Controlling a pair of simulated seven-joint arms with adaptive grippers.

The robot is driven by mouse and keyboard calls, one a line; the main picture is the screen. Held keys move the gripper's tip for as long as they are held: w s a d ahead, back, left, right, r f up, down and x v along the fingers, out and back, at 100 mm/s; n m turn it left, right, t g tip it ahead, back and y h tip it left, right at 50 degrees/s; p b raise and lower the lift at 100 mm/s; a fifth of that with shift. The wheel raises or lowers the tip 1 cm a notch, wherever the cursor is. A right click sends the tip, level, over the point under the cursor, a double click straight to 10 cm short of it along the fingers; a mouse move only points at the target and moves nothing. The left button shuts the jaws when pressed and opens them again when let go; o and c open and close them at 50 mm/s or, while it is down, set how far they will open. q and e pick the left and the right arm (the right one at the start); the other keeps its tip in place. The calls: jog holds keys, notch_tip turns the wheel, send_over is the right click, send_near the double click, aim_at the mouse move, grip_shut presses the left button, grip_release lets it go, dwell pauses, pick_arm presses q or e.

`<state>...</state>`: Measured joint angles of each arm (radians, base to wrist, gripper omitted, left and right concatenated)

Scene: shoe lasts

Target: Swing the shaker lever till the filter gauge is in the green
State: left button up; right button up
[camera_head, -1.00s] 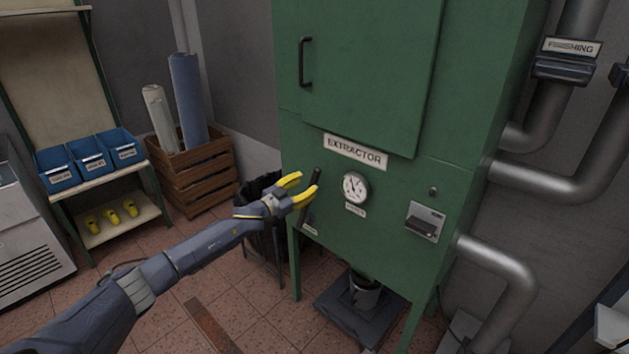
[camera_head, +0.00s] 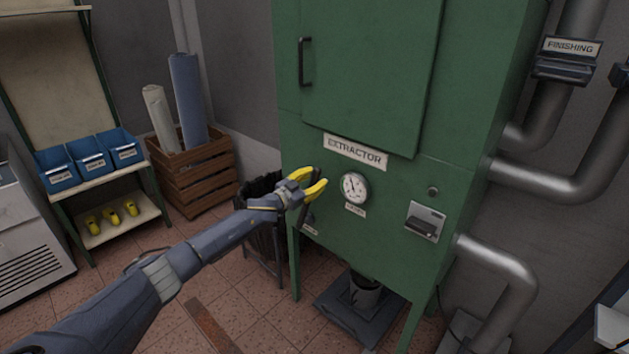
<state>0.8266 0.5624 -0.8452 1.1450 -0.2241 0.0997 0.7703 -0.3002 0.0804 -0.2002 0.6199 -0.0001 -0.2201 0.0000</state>
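The green extractor cabinet (camera_head: 368,90) stands at the centre of the head view. A round white gauge (camera_head: 354,187) sits on its front under the EXTRACTOR sign; its needle and any green zone are too small to read. The dark shaker lever (camera_head: 304,213) is at the left of the front panel, partly hidden by my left gripper. My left gripper (camera_head: 320,181) has yellow fingers, spread apart, at the upper part of the lever. I cannot tell whether they touch it. My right gripper is out of view.
A switch box (camera_head: 425,222) is right of the gauge. Metal pipes (camera_head: 545,180) run along the right side. A dark bin (camera_head: 262,200) stands left of the cabinet, near a wooden crate (camera_head: 192,172) with rolls. A container (camera_head: 364,294) sits under the cabinet.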

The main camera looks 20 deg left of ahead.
pick_arm(q)
grip_shut()
jog(key=shift+a, duration=0.1)
